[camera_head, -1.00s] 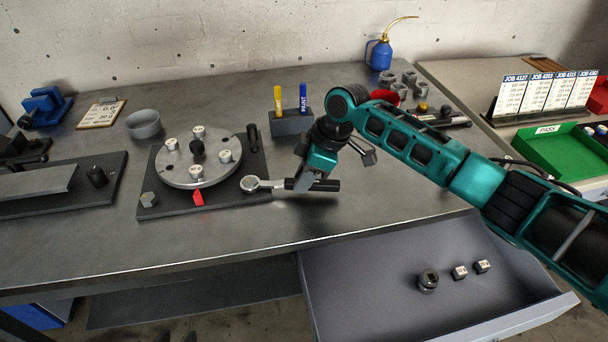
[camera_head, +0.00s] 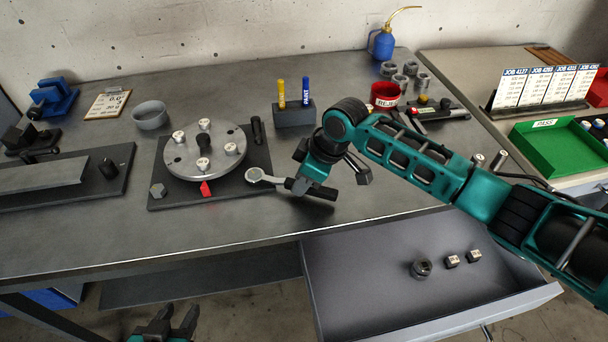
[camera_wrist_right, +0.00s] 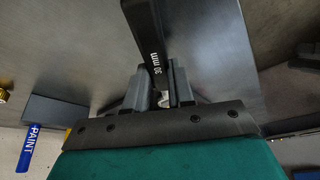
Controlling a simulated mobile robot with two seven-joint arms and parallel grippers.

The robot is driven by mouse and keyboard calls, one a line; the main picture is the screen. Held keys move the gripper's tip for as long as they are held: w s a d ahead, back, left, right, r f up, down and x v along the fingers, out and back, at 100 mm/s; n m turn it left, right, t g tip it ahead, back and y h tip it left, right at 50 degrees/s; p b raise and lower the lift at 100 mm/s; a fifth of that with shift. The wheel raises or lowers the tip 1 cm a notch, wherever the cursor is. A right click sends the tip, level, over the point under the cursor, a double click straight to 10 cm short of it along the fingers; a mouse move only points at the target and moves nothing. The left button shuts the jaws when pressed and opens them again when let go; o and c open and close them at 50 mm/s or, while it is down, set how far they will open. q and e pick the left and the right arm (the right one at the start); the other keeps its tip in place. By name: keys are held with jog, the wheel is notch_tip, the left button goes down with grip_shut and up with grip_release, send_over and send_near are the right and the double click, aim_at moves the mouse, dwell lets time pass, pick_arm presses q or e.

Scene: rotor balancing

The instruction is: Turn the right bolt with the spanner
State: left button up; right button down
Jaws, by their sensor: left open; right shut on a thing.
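My right gripper (camera_head: 300,186) is shut on the dark handle of the spanner (camera_head: 255,175). The handle, marked "30 mm", also shows between the fingers of the right gripper (camera_wrist_right: 160,92) in the right wrist view. The spanner's ring end lies at the front right corner of the black base plate (camera_head: 225,195). The right bolt is hidden there; I cannot tell how the ring sits on it. A grey hex bolt (camera_head: 158,190) shows at the plate's front left corner. My left gripper (camera_head: 172,322) is open and empty, low in front of the bench.
A round rotor disc (camera_head: 180,165) with several weights stands on the plate, a red pointer (camera_head: 206,188) before it. A pen holder (camera_head: 294,114) stands behind the right gripper. The open drawer (camera_head: 370,300) juts out in front. Bench surface left of the drawer is clear.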

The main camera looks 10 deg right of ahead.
jog(key=shift+s+a+m+t+h, duration=0.35)
jog(key=shift+s+a+m, duration=0.65)
jog(key=shift+m, duration=0.4)
jog(key=shift+s+d, duration=0.1)
jog(key=shift+s, duration=0.05)
jog(key=shift+s+a+m+t+h, duration=0.3)
jog(key=shift+s+a+m, duration=0.15)
jog(key=shift+a+m, duration=0.3)
jog(key=shift+s+a+m+t+h, duration=0.2)
jog(key=shift+s+a+m, duration=0.3)
jog(key=shift+m, duration=0.35)
jog(key=shift+w, duration=0.1)
jog(key=shift+d+r, duration=0.1)
jog(key=shift+w+d+n, duration=0.15)
jog(key=shift+d+n, duration=0.1)
jog(key=shift+n, duration=0.05)
